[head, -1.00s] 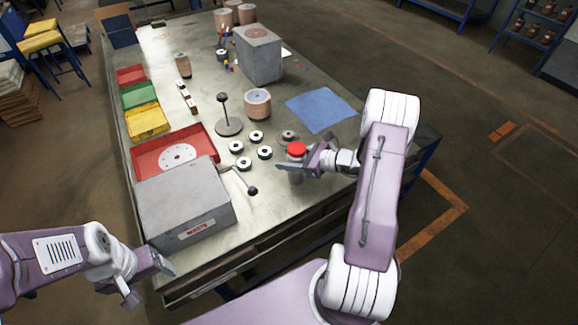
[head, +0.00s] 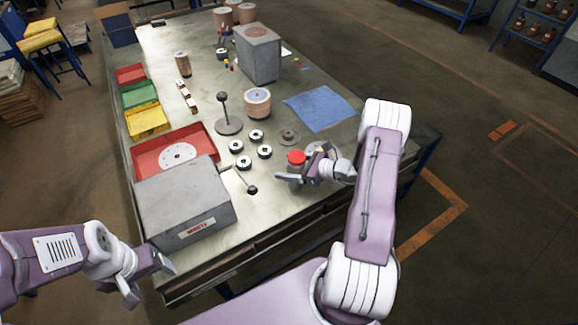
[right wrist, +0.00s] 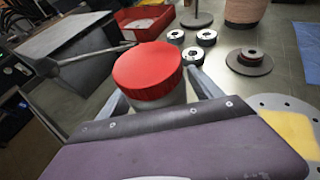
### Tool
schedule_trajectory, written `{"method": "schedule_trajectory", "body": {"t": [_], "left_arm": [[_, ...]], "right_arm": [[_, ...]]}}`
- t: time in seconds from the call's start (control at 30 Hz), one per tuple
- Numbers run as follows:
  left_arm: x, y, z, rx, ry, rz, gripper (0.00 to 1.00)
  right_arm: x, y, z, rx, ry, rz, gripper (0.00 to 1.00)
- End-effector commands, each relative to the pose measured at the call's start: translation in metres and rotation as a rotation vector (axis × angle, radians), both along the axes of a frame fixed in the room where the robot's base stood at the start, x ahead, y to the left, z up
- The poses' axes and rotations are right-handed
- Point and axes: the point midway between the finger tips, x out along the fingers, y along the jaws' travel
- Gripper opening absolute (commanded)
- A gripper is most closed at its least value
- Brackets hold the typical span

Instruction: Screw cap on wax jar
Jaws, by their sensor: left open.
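The wax jar (right wrist: 165,99) stands between the two fingers of my right gripper, with the red cap (right wrist: 147,70) on its top. Most of the jar body is hidden by the gripper. In the head view the red cap (head: 296,157) is near the table's right edge, with my right gripper (head: 295,176) shut around the jar below it. I cannot tell how tightly the cap sits, or whether the jar touches the table. My left gripper (head: 145,278) is open and empty, off the table's near left corner.
Several small black-and-white rings (head: 245,162) lie left of the jar. A flat disc with a hub (head: 288,136) lies behind it, and a blue cloth (head: 320,108) farther back. A grey waste box (head: 185,207) and a red tray (head: 205,135) stand to the left.

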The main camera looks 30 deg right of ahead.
Motion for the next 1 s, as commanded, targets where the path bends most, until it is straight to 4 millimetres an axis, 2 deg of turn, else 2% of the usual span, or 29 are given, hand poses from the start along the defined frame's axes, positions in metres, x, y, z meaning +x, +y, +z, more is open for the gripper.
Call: {"method": "schedule_trajectory", "body": {"t": [0.33, 0.7, 0.83, 1.0], "left_arm": [[0.0, 0.0, 0.002, 0.0, 0.0, 0.0, 0.74], [0.0, 0.0, -0.012, 0.0, 0.0, 0.0, 0.74], [0.0, 0.0, -0.014, 0.0, 0.0, 0.0, 0.74], [0.0, 0.0, -0.015, 0.0, 0.0, 0.0, 0.74]], "right_arm": [[-0.004, -0.005, 0.006, -0.001, -0.001, -0.003, 0.75], [-0.064, -0.052, 0.036, -0.001, -0.002, -0.005, 0.75], [-0.079, -0.063, 0.044, -0.002, -0.001, -0.002, 0.75], [-0.087, -0.068, 0.049, 0.0, 0.0, -0.001, 0.75]]}}
